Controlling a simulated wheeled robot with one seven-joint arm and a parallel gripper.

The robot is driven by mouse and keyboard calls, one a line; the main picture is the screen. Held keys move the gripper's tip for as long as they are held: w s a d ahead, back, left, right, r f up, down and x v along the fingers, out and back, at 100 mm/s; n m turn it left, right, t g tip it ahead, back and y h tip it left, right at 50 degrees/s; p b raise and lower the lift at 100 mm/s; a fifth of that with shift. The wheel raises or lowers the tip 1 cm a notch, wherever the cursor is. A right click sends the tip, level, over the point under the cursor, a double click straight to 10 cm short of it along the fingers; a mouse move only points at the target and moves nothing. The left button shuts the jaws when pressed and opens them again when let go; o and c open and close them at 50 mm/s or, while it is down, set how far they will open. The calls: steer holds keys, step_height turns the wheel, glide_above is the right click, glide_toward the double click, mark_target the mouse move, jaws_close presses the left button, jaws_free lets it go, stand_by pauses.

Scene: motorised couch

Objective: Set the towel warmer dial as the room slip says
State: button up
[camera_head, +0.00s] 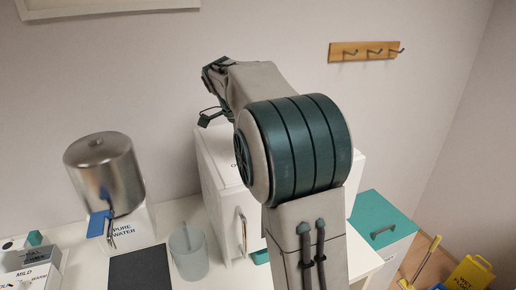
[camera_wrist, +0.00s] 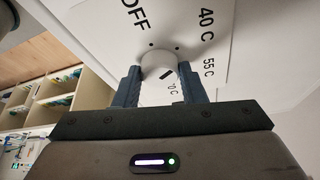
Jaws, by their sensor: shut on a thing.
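The dial (camera_wrist: 158,60) is a round white knob on a white panel (camera_wrist: 240,30) in the wrist view. Black marks OFF, 40 C, 55 C and a partly covered "0 C" surround it. A short dark line shows near the knob, close to the "0 C" mark. My gripper (camera_wrist: 160,82) is shut on the dial, one finger on each side. In the head view a white cabinet (camera_head: 213,185) with a metal handle stands behind my arm, which hides much of its front and the dial. I cannot make out a room slip in either view.
A steel water tank (camera_head: 105,170) on a PURE WATER stand, a translucent cup (camera_head: 188,252) and a dark mat (camera_head: 140,270) are left of the cabinet. A teal-topped unit (camera_head: 384,225), yellow sign (camera_head: 468,274) and wall hooks (camera_head: 366,51) are to the right.

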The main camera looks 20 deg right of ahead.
stand_by(0.3)
steer(key=o, duration=1)
steer(key=shift+r, duration=0.1)
steer(key=v, duration=1.3)
steer(key=shift+a+r+p, duration=0.15)
steer(key=shift+r+p, duration=0.15)
steer(key=shift+w, duration=0.15)
